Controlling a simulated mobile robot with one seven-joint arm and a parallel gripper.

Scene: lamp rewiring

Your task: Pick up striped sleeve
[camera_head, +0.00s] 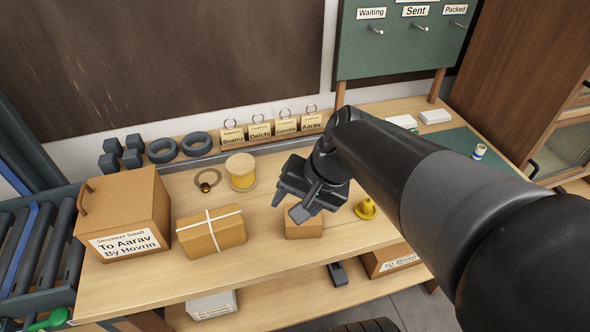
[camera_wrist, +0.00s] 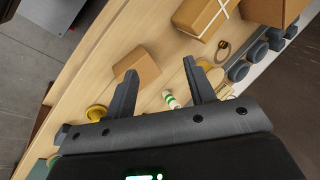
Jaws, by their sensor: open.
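A small white sleeve with green stripes (camera_wrist: 170,99) lies on the wooden bench in the wrist view, in the gap between my gripper's two fingers. It is apart from both fingers in the picture. My gripper (camera_head: 286,210) is open and empty above the bench; its spread fingers also show in the wrist view (camera_wrist: 159,68). In the head view my gripper and arm hide this sleeve. Another small banded cylinder (camera_head: 479,152), pale with blue and yellowish bands, stands on the green mat (camera_head: 452,142) at the right.
A small brown box (camera_head: 304,230) lies under my gripper, with a yellow knobbed piece (camera_head: 365,209) to its right. A yellow spool (camera_head: 241,172), a string-tied parcel (camera_head: 211,231) and a large carton (camera_head: 124,215) stand left. Bare wood is clear along the front.

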